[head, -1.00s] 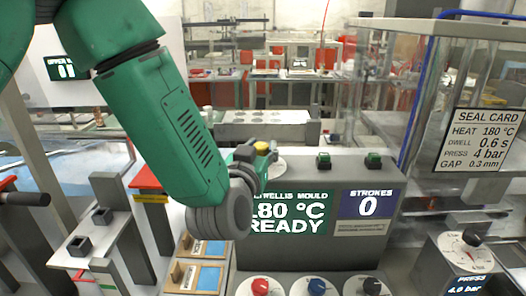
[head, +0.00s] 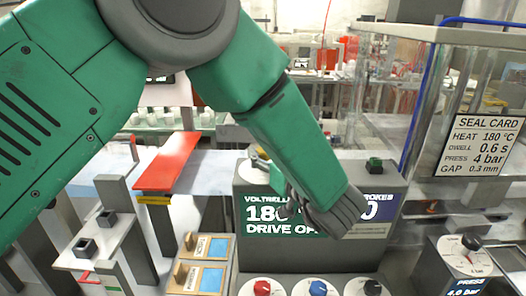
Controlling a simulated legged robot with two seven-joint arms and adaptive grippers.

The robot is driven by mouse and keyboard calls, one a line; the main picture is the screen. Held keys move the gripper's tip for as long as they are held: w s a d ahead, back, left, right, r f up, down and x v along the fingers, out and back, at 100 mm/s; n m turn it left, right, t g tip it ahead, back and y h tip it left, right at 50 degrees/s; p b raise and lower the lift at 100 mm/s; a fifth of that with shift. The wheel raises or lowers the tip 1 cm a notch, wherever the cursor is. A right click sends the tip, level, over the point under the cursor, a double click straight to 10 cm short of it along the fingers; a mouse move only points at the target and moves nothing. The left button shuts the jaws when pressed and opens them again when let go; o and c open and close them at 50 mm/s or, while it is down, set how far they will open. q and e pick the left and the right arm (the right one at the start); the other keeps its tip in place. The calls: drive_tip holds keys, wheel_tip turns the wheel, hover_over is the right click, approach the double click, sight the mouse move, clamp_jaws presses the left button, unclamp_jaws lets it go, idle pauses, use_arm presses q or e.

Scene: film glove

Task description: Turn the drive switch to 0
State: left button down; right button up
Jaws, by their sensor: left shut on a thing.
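The drive switch's white dial (head: 254,168) is on top of the grey console (head: 330,258), at its left end. My left gripper (head: 293,198) reaches from the wrist up and left behind the forearm towards that knob. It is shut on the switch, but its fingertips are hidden. The console screen (head: 270,219) is partly covered and shows "DRIVE OF", with the rest cut off. My right gripper is not in view.
A green button (head: 374,165) shows on the console top at the right. Red (head: 262,287), blue (head: 318,287) and black (head: 373,288) knobs line its front. A clear case (head: 440,95) stands right. A red-topped stand (head: 168,162) is left.

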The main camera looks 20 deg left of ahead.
use_arm(q)
drive_tip(key=shift+s+d+f+n+g+y, duration=0.15)
drive_tip(key=shift+f+n+g+y, duration=0.1)
drive_tip(key=shift+n+g+y, duration=0.35)
drive_tip(key=c, duration=1.3)
unclamp_jaws()
drive_tip(key=shift+o, duration=1)
drive_tip(key=shift+d+r, duration=0.3)
drive_tip(key=shift+d, duration=0.05)
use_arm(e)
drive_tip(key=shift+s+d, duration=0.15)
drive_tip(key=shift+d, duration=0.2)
use_arm(q)
drive_tip(key=shift+r, duration=0.25)
wheel_tip(320, 180, up, 8)
drive_tip(key=shift+a+r, duration=0.15)
drive_tip(key=shift+d+r, duration=0.2)
drive_tip(key=shift+r, duration=0.25)
drive_tip(key=shift+d, duration=0.15)
